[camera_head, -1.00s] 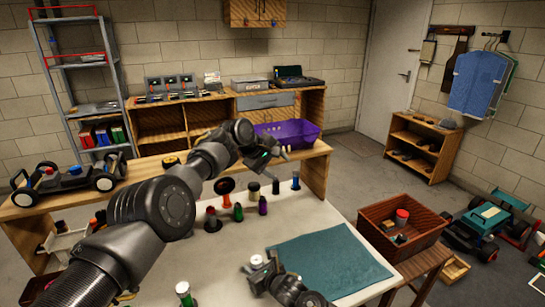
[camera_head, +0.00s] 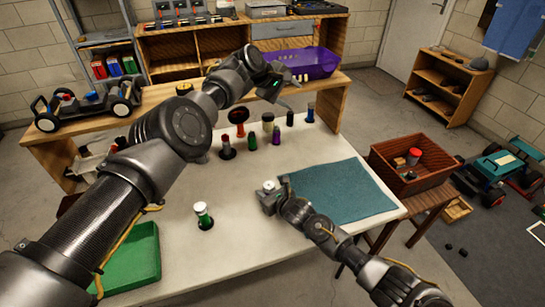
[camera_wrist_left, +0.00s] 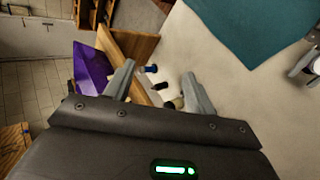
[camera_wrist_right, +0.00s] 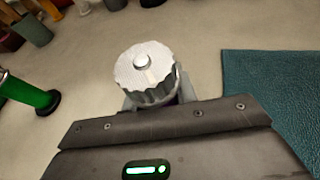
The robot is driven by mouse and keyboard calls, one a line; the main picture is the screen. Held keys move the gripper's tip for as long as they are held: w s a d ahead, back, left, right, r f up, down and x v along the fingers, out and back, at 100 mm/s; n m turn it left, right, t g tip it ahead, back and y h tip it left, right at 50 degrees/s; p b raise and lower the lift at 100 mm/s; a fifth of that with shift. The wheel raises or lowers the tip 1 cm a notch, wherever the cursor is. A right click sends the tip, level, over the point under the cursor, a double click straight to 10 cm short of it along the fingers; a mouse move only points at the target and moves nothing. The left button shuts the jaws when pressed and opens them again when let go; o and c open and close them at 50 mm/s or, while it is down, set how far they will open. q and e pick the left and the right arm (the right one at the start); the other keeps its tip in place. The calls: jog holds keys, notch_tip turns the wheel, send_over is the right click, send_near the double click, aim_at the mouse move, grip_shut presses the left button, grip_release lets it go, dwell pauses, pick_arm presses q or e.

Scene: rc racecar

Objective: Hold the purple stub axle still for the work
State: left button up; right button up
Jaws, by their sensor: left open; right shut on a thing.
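My left gripper (camera_head: 284,90) is open and empty, above and behind the pegs. In the left wrist view its spread fingers (camera_wrist_left: 158,88) frame a blue-topped peg (camera_wrist_left: 150,69), a black one and a pale one beyond them; I cannot make out the purple axle there. My right gripper (camera_head: 270,192) is shut on a white, ribbed round cap (camera_wrist_right: 143,72) at the mat's left corner.
A teal mat (camera_head: 340,190) covers the table's right side. A green-and-white peg (camera_head: 203,216) stands front left, by a green tray (camera_head: 130,258). A purple bin (camera_head: 318,60) is behind the left gripper. A wooden crate (camera_head: 425,180) sits right of the table.

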pick_arm(q)
notch_tip(320, 180, down, 10)
jog(key=s+a+y, duration=0.1)
jog(key=a+y, duration=0.1)
jog(key=g+y, duration=0.5)
jog(key=y, duration=0.1)
send_near(269, 184)
jog(key=shift+n, duration=0.3)
notch_tip(269, 184, down, 9)
jog(key=shift+d+r, duration=0.1)
jog(key=c, duration=1)
jog(key=m, duration=0.4)
jog(key=shift+m, duration=0.4)
